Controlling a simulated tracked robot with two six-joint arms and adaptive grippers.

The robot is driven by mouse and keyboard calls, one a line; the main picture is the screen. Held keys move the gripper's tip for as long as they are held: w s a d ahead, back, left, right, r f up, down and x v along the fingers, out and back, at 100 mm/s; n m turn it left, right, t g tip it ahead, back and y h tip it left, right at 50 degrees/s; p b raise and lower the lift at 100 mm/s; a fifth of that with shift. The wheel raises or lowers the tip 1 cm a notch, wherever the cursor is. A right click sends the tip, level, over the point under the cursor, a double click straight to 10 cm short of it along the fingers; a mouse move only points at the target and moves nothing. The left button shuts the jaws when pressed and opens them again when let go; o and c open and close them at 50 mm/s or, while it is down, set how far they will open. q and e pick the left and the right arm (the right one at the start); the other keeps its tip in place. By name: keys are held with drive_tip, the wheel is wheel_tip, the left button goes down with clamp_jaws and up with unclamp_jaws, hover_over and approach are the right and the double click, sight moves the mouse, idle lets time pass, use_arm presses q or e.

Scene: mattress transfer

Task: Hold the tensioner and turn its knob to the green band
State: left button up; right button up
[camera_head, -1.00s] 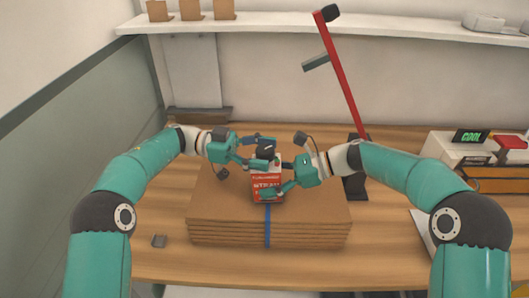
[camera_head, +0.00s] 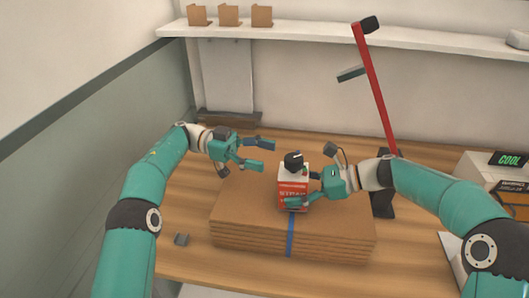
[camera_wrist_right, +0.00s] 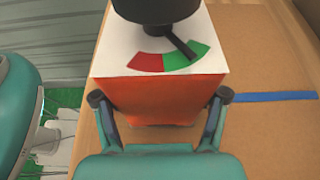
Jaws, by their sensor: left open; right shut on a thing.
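The tensioner (camera_head: 291,192) is a red and white box with a black knob (camera_head: 293,161) on top, standing upright on the cardboard stack. My right gripper (camera_head: 302,188) is shut on the box from the right; its two fingers press the orange-red sides in the right wrist view (camera_wrist_right: 161,96). On the white top there, a red band (camera_wrist_right: 146,62) and a green band (camera_wrist_right: 188,55) show. The knob's black pointer (camera_wrist_right: 180,42) lies over the green band. My left gripper (camera_head: 266,157) is open and empty, left of the knob and apart from it.
The cardboard stack (camera_head: 250,215) carries a blue strap (camera_head: 290,235) down its front. A red lever (camera_head: 376,92) on a dark stand rises behind my right arm. A box with a "COOL" sign (camera_head: 508,159) stands at right.

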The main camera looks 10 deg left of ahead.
drive_tip(key=o, duration=1.9)
drive_tip(key=shift+c, duration=0.2)
